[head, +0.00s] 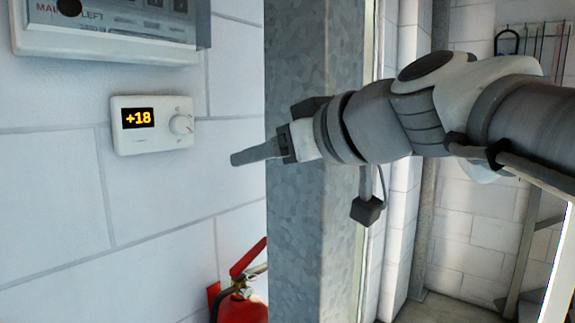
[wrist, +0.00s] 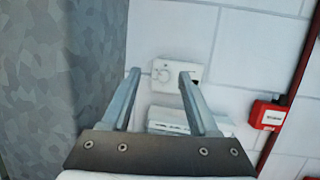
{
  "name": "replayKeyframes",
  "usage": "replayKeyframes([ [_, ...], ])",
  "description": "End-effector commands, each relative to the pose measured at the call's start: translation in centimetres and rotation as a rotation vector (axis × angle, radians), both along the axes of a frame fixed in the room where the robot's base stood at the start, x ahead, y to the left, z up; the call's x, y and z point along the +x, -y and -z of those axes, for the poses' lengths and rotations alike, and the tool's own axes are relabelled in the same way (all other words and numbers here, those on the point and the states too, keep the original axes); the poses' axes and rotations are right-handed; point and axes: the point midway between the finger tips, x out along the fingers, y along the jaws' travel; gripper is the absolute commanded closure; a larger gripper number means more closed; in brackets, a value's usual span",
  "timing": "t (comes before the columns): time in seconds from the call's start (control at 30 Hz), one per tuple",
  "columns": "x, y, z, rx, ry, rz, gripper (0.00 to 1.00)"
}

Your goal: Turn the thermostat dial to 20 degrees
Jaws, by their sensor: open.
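The white thermostat (head: 152,143) is on the white block wall at the left of the head view. Its dark display reads +18 in yellow, and its round white dial (head: 182,125) is on its right side. In the wrist view the dial (wrist: 163,75) shows between the two fingertips, and the right finger covers part of the thermostat (wrist: 170,63). My gripper (head: 235,158) points left toward the wall, to the right of the thermostat and apart from it in the head view. It also shows in the wrist view (wrist: 159,74), with its fingers spread and nothing between them.
A grey metal post (head: 300,225) stands close beside my gripper. A white panel box (head: 105,45) hangs above the thermostat. A red extinguisher (head: 243,305) is low by the post. A red wall box (wrist: 268,115) shows at the right of the wrist view.

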Motion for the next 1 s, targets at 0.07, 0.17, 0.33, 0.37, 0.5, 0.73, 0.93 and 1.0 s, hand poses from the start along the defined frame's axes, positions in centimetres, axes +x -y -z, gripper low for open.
replayKeyframes([
  [0.07, -0.4, 0.4, -0.4, -0.009, -0.038, 0.016, 0.39],
  [0.17, -0.7, 1.0, 0.1, -0.021, -0.086, 0.038, 0.39],
  [0.33, -1.5, 2.0, 0.7, -0.040, -0.166, 0.080, 0.39],
  [0.37, -1.6, 2.2, 0.9, -0.044, -0.180, 0.088, 0.39],
  [0.5, -2.3, 3.1, 1.4, -0.060, -0.244, 0.125, 0.39],
  [0.73, -3.6, 4.7, 2.1, -0.089, -0.344, 0.193, 0.39],
  [0.93, -4.8, 6.2, 2.7, -0.112, -0.426, 0.257, 0.39],
  [1.0, -5.3, 6.7, 2.9, -0.120, -0.451, 0.279, 0.39],
])
